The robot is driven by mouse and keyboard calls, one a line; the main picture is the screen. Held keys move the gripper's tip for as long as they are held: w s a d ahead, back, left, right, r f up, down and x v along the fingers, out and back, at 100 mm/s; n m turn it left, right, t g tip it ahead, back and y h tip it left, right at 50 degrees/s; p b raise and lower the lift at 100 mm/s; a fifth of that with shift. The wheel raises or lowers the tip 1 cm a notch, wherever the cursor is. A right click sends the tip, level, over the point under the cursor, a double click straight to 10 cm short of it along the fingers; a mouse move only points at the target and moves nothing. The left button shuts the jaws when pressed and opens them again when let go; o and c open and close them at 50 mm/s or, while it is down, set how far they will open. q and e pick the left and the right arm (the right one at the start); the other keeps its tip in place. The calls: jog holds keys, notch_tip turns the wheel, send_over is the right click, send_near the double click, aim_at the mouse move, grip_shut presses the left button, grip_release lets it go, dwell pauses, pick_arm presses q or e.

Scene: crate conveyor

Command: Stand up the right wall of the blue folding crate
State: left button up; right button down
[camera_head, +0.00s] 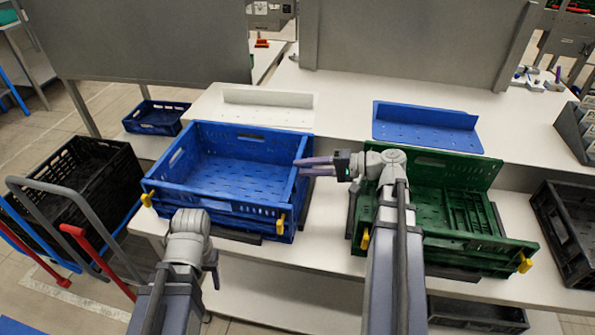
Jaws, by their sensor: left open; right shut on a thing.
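The blue folding crate (215,202) sits on the white bench, left of centre. Its back, left and front walls stand up, and yellow latches show at the front corners. Its right wall (294,196) is raised at the right side and looks upright or nearly so; I cannot tell whether it is latched. My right gripper (303,166) reaches in from the right and is shut on the top edge of this right wall, near its middle.
A green crate (495,243) stands to the right under my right forearm, its back wall up. A blue panel (425,121) and a white panel (266,113) lie behind. A black crate (112,185) and a trolley with red handles (88,243) are at the left.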

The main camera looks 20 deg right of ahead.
pick_arm(q)
jog(key=shift+s+d+f, duration=0.15)
jog(key=shift+s+d, duration=0.1)
jog(key=shift+d, duration=0.05)
pick_arm(e)
jog(key=shift+s+d+f, duration=0.35)
jog(key=shift+s+d, duration=0.2)
jog(key=shift+d, duration=0.1)
jog(key=c, duration=0.7)
grip_release()
pick_arm(q)
jog(key=shift+r+p, duration=0.85)
jog(key=shift+r, duration=0.1)
pick_arm(e)
jog(key=shift+v, duration=3.9)
